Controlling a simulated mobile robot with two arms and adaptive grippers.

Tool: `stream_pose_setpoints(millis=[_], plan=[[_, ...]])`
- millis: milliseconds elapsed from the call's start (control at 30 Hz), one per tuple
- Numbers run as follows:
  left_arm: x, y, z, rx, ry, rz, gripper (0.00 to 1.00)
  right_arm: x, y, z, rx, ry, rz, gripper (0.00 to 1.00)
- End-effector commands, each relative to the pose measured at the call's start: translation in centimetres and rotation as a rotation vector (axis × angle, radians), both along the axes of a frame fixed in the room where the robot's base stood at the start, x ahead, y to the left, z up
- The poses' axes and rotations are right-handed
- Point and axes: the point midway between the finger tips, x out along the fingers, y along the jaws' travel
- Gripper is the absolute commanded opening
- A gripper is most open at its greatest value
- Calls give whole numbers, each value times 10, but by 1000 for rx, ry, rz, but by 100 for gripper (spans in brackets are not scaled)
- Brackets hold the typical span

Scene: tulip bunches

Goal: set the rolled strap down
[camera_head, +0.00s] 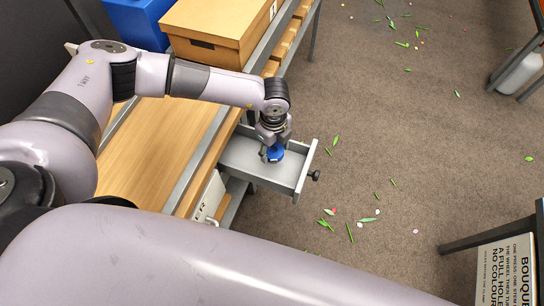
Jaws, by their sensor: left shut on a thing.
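My left gripper (273,152) points down over an open grey drawer (245,165). It is shut on a small blue rolled strap (276,153), which shows between and beside the fingertips. The strap is within the drawer's outline, near its right end. I cannot tell whether it touches the drawer floor. My right gripper is not in view; only part of my right arm crosses the bottom of the picture.
The drawer, with a dark knob (314,175), juts out from a wooden-topped bench (150,150). A cardboard box (217,32) and a blue bin (140,22) stand at the back. A printed board (506,270) is at the lower right. Leaves and petals litter the brown floor (400,130).

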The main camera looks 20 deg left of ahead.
Motion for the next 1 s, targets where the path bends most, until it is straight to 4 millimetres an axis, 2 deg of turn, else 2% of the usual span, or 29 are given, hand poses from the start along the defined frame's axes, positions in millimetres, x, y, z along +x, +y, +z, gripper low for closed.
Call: stream_pose_setpoints(millis=[133,333,533,967,1000], plan=[[0,0,-27,2,1,-1,23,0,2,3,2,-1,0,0],[0,0,-45,0,1,-1,23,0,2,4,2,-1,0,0],[0,0,-72,1,0,-1,23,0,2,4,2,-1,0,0],[0,0,-80,0,0,-1,23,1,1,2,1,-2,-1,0],[0,0,-79,0,0,-1,53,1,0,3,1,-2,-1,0]])
